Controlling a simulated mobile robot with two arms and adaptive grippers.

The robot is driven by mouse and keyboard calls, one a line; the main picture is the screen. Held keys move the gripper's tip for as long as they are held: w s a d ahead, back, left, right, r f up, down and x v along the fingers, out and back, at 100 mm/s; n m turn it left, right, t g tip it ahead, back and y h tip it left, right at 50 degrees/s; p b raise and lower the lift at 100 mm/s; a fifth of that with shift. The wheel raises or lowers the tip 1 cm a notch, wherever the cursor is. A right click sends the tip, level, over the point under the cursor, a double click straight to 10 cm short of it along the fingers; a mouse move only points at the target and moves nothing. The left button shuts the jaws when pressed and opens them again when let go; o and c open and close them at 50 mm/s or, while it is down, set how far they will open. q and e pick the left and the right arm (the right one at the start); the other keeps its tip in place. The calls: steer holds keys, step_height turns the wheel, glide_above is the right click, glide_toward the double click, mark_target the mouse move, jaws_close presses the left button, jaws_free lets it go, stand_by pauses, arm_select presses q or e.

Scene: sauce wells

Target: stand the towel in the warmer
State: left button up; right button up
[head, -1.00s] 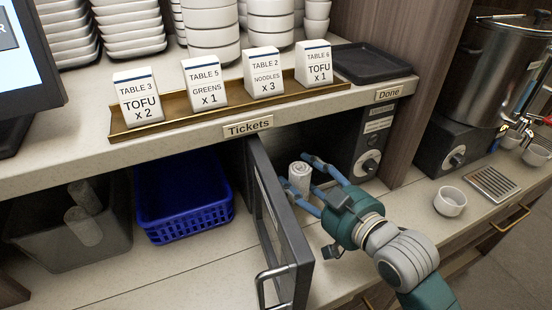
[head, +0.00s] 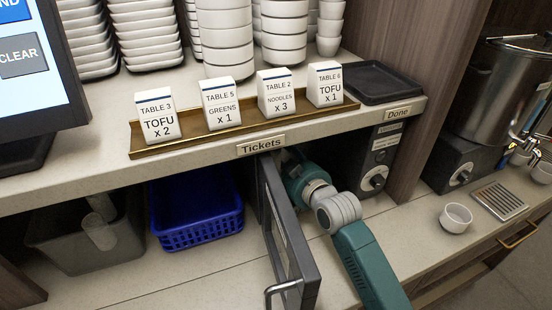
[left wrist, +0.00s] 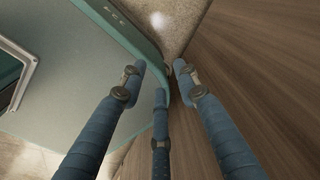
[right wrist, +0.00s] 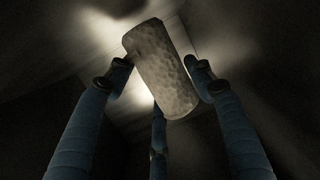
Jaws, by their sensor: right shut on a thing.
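The towel (right wrist: 162,75) is a pale, textured roll. In the right wrist view it sits between the fingers of my right gripper (right wrist: 160,66), which is shut on it, and it leans a little to the left in that picture. In the head view the right hand reaches into the warmer (head: 385,155) behind its open dark door (head: 290,245), so its fingers and the towel are hidden there. The right wrist view shows a dim interior with bright light patches. My left gripper (left wrist: 160,68) shows only in the left wrist view, open and empty, its fingertips apart.
A blue basket (head: 195,215) and a grey bin (head: 80,240) with pale rolls stand left of the door. Ticket blocks (head: 220,105) line a brass tray on the shelf above. A small white cup (head: 455,218) stands on the right counter.

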steer(key=shift+f, duration=0.45)
steer(key=o, duration=1.1)
steer(key=shift+s+d, duration=0.1)
steer(key=b+v, duration=0.1)
steer(key=v, duration=1)
steer(key=shift+s+d+r, duration=0.15)
steer(key=shift+s+d, duration=0.05)
steer(key=shift+s, duration=0.1)
